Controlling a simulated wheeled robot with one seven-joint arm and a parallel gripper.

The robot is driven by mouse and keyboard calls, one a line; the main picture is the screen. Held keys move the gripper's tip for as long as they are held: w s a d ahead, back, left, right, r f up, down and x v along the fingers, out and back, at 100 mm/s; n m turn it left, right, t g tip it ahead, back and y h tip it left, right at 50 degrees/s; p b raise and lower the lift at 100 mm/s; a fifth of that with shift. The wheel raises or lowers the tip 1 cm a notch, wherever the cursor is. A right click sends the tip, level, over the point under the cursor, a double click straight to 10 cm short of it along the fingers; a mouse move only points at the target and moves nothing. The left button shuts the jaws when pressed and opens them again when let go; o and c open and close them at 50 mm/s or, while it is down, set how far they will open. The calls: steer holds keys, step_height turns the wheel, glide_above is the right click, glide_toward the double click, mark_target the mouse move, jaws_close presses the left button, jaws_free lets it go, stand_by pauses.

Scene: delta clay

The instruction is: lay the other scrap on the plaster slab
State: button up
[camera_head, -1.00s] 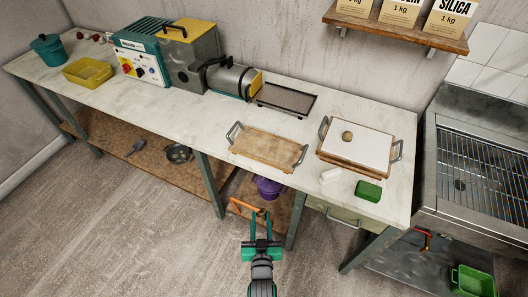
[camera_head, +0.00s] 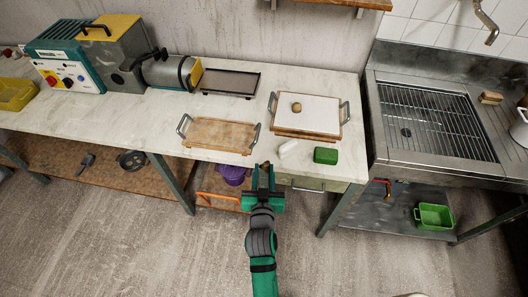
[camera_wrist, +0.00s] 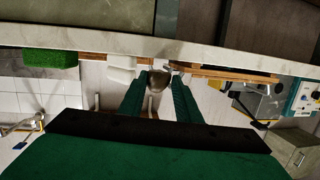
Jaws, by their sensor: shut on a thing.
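The white plaster slab (camera_head: 322,113) lies on a wooden board at the right part of the bench. One round brown scrap (camera_head: 297,107) rests on the slab, towards its left. My gripper (camera_head: 263,176) is in front of the bench's front edge, below and left of the slab and apart from it. It is shut on another brown scrap (camera_wrist: 158,80), which shows between the fingertips in the wrist view. In the head view this held scrap is small and hard to make out.
A wooden tray with handles (camera_head: 220,134) lies left of the slab. A white roll-like thing (camera_head: 288,149) and a green block (camera_head: 325,155) lie in front of the slab, near the bench edge. A dark tray (camera_head: 230,83) is behind. A sink (camera_head: 430,120) stands at the right.

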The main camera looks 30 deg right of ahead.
mark_target(264, 157)
steer(key=x, duration=0.3)
steer(key=r+x, duration=0.1)
steer(key=x, duration=0.3)
steer(key=r+x, duration=0.1)
steer(key=shift+w+d+f, duration=0.1)
steer(key=shift+w+d, duration=0.1)
steer(key=shift+w, duration=0.2)
steer(key=shift+w+f, duration=0.1)
steer(key=shift+f, duration=0.65)
steer(key=shift+d+f, duration=0.1)
steer(key=o, duration=0.8)
steer(key=shift+f, duration=0.1)
